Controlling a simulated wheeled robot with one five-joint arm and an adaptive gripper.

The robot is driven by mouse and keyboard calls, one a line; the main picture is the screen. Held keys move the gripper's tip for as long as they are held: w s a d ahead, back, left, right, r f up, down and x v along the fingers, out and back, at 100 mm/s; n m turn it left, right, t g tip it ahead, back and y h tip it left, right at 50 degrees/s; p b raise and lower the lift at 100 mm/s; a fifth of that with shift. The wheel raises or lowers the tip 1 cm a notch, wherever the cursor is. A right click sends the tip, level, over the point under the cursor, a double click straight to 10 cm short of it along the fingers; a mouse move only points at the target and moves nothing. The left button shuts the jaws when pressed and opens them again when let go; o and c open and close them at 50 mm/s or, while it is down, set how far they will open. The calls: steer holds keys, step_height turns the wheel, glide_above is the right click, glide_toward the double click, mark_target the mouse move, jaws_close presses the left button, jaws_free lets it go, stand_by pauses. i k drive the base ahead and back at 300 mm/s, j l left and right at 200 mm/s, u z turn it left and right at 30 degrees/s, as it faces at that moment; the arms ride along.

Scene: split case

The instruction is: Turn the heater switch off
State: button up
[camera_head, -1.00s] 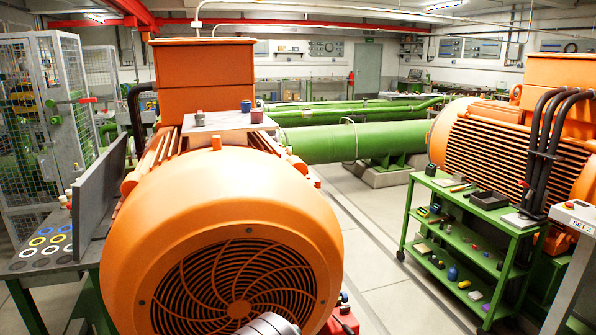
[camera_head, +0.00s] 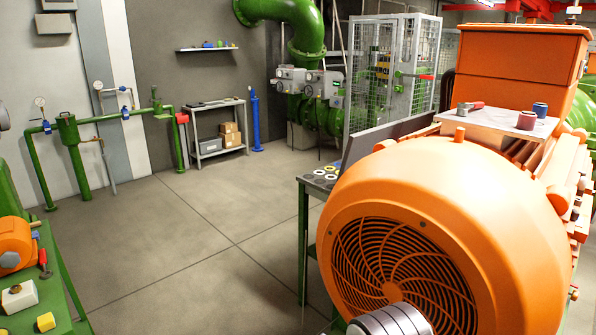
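I cannot make out a heater switch in the head view. The large orange motor (camera_head: 455,215) with its round fan grille fills the right foreground. Pale grey boxes (camera_head: 300,80) are mounted on the green pipework at the back, too small to tell whether any carries a switch. My gripper is not in view. A grey ribbed metal cylinder (camera_head: 390,320) shows at the bottom edge in front of the grille; I cannot tell what it belongs to.
A green bench (camera_head: 303,240) with coloured rings stands left of the motor. A wire-mesh cage (camera_head: 390,75) and a grey shelf unit (camera_head: 218,130) stand at the back. A green cart (camera_head: 70,285) with tools is at lower left. The floor (camera_head: 190,240) between is clear.

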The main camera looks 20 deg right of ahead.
mark_target(575, 215)
steer(key=k+l+u, duration=0.2)
steer(key=u, duration=0.3)
steer(key=k+l+u, duration=0.25)
steer(key=u, duration=0.2)
steer(key=k+l+u, duration=0.25)
steer(key=u, duration=0.25)
steer(key=k+u, duration=0.3)
steer(key=u, duration=0.2)
steer(key=k+l+u, duration=0.25)
steer(key=k+u, duration=0.2)
steer(key=k+l+u, duration=0.15)
steer(key=k+u, duration=0.65)
steer(key=u, duration=0.15)
steer(key=k+j+u, duration=0.25)
steer(key=k+u, duration=0.2)
